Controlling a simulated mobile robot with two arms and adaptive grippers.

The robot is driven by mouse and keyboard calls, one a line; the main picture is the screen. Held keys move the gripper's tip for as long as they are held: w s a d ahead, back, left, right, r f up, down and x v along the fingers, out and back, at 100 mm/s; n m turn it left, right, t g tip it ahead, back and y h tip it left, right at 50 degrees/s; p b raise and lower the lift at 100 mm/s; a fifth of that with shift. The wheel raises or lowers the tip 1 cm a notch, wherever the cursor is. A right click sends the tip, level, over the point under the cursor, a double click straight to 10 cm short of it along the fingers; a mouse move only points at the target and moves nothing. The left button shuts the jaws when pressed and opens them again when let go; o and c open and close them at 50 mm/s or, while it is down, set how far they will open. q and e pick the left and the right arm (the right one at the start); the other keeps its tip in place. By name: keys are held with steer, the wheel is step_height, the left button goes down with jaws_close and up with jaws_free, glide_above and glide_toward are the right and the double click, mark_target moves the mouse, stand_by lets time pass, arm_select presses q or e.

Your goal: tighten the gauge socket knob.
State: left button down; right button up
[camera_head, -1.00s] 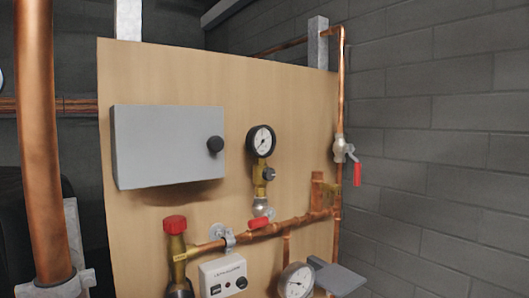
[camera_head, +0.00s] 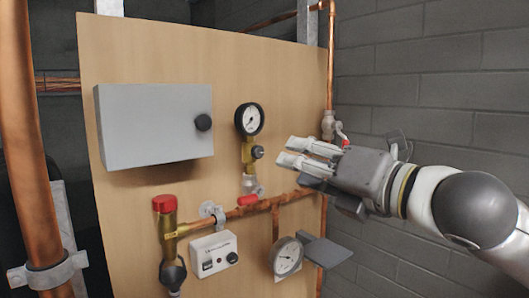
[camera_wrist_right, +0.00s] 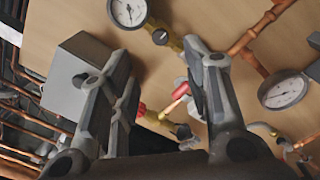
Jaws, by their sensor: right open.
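The gauge socket knob (camera_head: 258,152) is a small dark knob on the right side of the brass socket (camera_head: 247,152), below the round upper gauge (camera_head: 249,119) on the wooden panel. My right gripper (camera_head: 287,152) is open and empty, just right of the knob in the head view, with its fingers pointing left at it. In the right wrist view the knob (camera_wrist_right: 160,37) shows beyond the gap between the two spread fingers (camera_wrist_right: 155,55), apart from both. The left gripper is not in view.
A grey box (camera_head: 155,125) with a black knob is left of the gauge. A red-handled valve (camera_head: 250,198) and a copper pipe (camera_head: 285,199) lie below. A lower gauge (camera_head: 286,257), a white control unit (camera_head: 214,254) and a red-capped valve (camera_head: 165,204) are near the bottom.

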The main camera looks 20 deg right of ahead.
mark_target(260, 152)
steer(key=p+x, duration=0.3)
steer(key=x, duration=0.7)
steer(key=shift+p, duration=0.35)
steer(key=shift+w+a+f, duration=0.1)
steer(key=shift+w+a, duration=0.05)
steer(key=shift+w, duration=0.2)
jaws_close()
